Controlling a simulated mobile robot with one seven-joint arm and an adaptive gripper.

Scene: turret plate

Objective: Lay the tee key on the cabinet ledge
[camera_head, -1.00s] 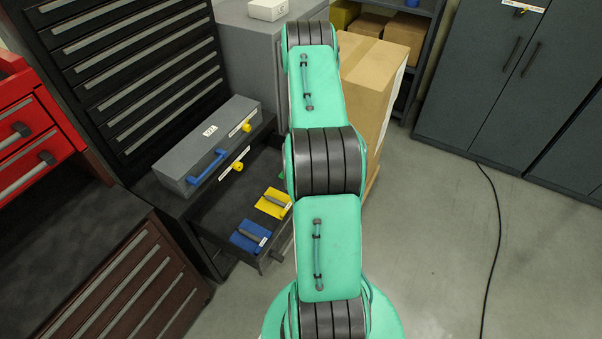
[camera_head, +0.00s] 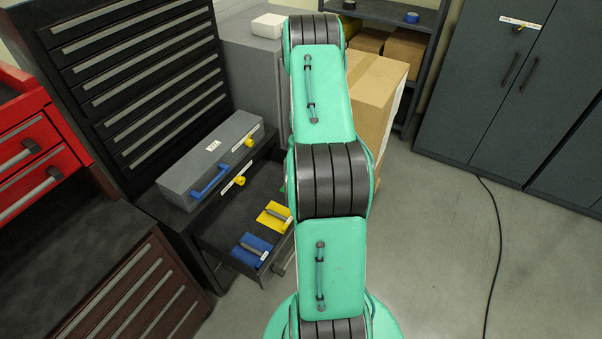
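My gripper is not in view; my green arm fills the middle and hides what lies behind it. I cannot pick out the tee key for certain. A long grey box (camera_head: 183,176) with a blue handle (camera_head: 211,181) and a yellow knob (camera_head: 249,142) lies on the black cabinet's ledge (camera_head: 150,203) above the drawer. A second yellow knob (camera_head: 240,181) is on the drawer side just below the box.
A red drawer unit (camera_head: 35,150) and a brown drawer chest (camera_head: 135,295) stand at the left. A cardboard box (camera_head: 375,90) stands behind my arm. Dark grey cabinets (camera_head: 500,85) stand at the right. A black cable (camera_head: 499,240) crosses the otherwise clear floor (camera_head: 430,250).

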